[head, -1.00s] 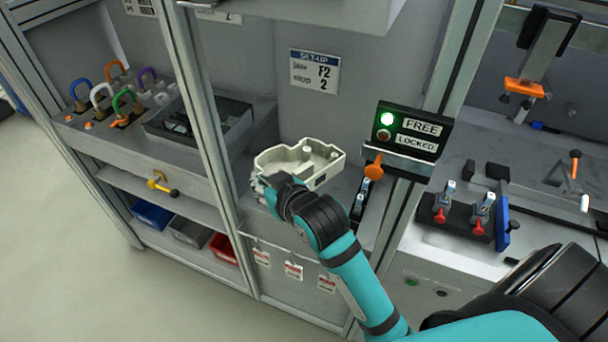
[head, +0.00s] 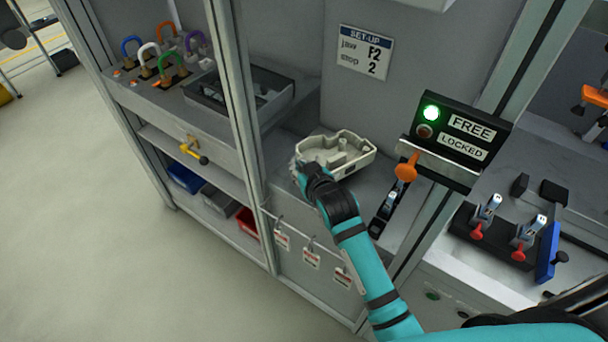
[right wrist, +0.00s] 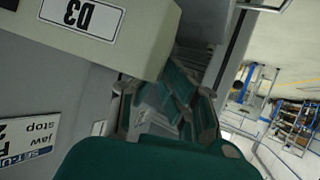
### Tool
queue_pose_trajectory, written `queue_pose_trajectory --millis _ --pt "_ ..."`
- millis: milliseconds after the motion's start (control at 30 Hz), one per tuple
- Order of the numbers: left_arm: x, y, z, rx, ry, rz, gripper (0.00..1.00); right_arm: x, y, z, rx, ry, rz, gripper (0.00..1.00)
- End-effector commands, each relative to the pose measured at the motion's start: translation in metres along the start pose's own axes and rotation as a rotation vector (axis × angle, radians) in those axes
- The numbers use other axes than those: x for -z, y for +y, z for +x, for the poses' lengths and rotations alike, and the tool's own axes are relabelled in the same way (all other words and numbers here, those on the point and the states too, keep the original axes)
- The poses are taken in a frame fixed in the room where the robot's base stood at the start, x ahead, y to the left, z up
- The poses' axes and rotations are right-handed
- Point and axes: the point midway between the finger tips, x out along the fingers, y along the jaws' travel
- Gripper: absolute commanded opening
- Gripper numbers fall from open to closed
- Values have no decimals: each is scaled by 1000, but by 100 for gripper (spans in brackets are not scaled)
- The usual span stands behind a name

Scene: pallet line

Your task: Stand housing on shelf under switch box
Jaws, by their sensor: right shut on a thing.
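The pale housing (head: 352,152), an open shell with raised walls and posts inside, is in my right gripper (head: 303,172) in the head view. The gripper is shut on its left end. The housing is over the grey shelf (head: 378,188); I cannot tell whether it touches it. In the right wrist view the gripper (right wrist: 165,95) shows beside a pale block with an upside-down D3 label (right wrist: 82,14), seemingly the housing's side. A pale box (head: 430,3) is cut off at the top edge, possibly the switch box. My left gripper is not in view.
A black FREE/LOCKED panel (head: 455,135) with a lit green lamp and orange handle stands right of the housing. A small clamp (head: 390,205) lies below it. A SET-UP sign (head: 365,52) hangs behind. A frame post (head: 235,110) and padlock bench (head: 150,85) are left.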

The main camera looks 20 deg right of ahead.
Motion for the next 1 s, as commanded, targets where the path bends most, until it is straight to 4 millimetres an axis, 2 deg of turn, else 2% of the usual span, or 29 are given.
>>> queue_pose_trajectory --millis 100,233,600,800,1000 --pt "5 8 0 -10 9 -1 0 -16 -2 7 0 -3 0 0" --pt "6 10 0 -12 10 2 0 -30 -3 14 1 -2 0 0" --pt "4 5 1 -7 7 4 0 -34 -4 16 1 1 0 0" --pt "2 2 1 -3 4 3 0 -35 -4 16 1 -1 1 29" --pt "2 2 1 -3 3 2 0 -34 -4 16 1 -1 1 29"
